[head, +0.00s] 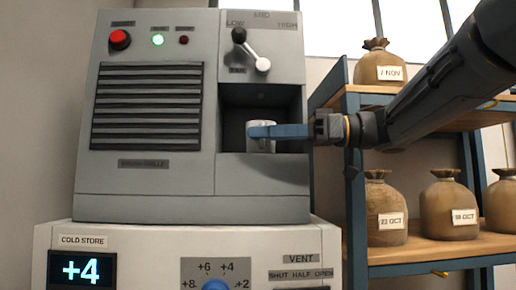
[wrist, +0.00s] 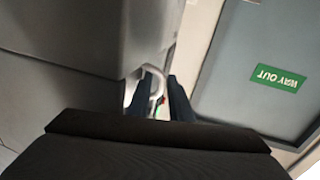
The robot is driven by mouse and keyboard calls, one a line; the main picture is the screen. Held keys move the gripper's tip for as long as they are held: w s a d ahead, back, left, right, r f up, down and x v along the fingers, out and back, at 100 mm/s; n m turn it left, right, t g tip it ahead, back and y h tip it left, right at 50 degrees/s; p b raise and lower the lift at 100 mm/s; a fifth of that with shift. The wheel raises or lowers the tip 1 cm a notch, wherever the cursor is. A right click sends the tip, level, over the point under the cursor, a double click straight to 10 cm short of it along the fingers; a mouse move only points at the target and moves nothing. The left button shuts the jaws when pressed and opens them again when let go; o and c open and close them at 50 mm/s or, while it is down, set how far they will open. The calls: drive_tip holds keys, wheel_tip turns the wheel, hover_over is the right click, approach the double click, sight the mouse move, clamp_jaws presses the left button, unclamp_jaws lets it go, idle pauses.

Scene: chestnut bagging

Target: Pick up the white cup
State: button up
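The white cup (head: 264,146) stands in the dark recess of the grey machine. One blue finger of my gripper (head: 278,131) reaches in from the right and crosses in front of the cup's upper part, hiding some of it. In the wrist view, a pale curved edge of the cup (wrist: 154,70) shows between the two dark blue fingers of my gripper (wrist: 160,98). I cannot tell whether the fingers press on the cup or stand apart from it. The cup looks upright.
The grey machine (head: 150,185) closes in the recess on both sides and above. It stands on a cold store unit (head: 135,240). A shelf (head: 420,250) with several labelled sacks stands close on the right, behind my arm. A green sign (wrist: 277,78) shows in the wrist view.

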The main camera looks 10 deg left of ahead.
drive_tip(key=shift+a, duration=0.3)
clamp_jaws()
drive_tip(key=shift+r, duration=0.25)
